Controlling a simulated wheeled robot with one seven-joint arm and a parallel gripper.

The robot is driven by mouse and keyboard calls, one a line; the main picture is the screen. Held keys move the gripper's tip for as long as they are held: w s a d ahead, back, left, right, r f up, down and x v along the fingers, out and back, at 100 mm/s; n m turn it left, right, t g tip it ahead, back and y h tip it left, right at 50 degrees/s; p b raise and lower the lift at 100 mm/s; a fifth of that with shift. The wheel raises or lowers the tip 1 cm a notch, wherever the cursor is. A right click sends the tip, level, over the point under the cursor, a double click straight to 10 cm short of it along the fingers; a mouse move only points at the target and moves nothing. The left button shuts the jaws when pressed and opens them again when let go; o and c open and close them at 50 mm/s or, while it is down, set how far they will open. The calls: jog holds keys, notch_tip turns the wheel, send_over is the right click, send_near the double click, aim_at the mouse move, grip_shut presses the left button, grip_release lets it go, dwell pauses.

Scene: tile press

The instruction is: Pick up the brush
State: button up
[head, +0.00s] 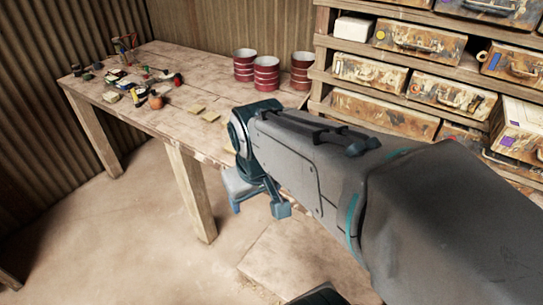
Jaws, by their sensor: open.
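Several small tools and bits lie in a cluster on the left part of the wooden table (215,85). They are too small to tell which one is the brush. A small item with a red part (178,79) lies at the cluster's right side. My gripper (272,198) hangs at the end of my arm, below table height and in front of the table's front edge. It is open, seen only in part, with nothing visible in it. It is well apart from the cluster. My arm hides the table's right end.
Red striped cans (266,74) stand at the table's back right. Pale flat tiles (209,116) lie near its front edge. Shelves with worn cases (370,72) stand at the right. The floor at the front left is clear.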

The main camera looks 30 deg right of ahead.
jog(key=w+d+f+n+g, duration=0.3)
jog(key=w+d+n, duration=0.1)
jog(key=w+d, duration=1.4)
jog(key=w+d+f+n, duration=0.1)
jog(key=w+d+f, duration=0.2)
jog(key=d+f, duration=0.3)
jog(key=f, duration=0.4)
jog(key=d+f+p, duration=0.1)
jog(key=f, duration=0.1)
jog(key=shift+w+f, duration=0.15)
jog(key=shift+w, duration=0.05)
jog(key=shift+w+a+f+p, duration=0.15)
jog(key=shift+f+p, duration=0.25)
jog(key=shift+f, duration=1.05)
jog(key=shift+w+a+f+p, duration=0.1)
jog(key=shift+f+p, duration=0.25)
jog(key=shift+f, duration=1.05)
jog(key=shift+d, duration=0.1)
jog(key=c, duration=1.1)
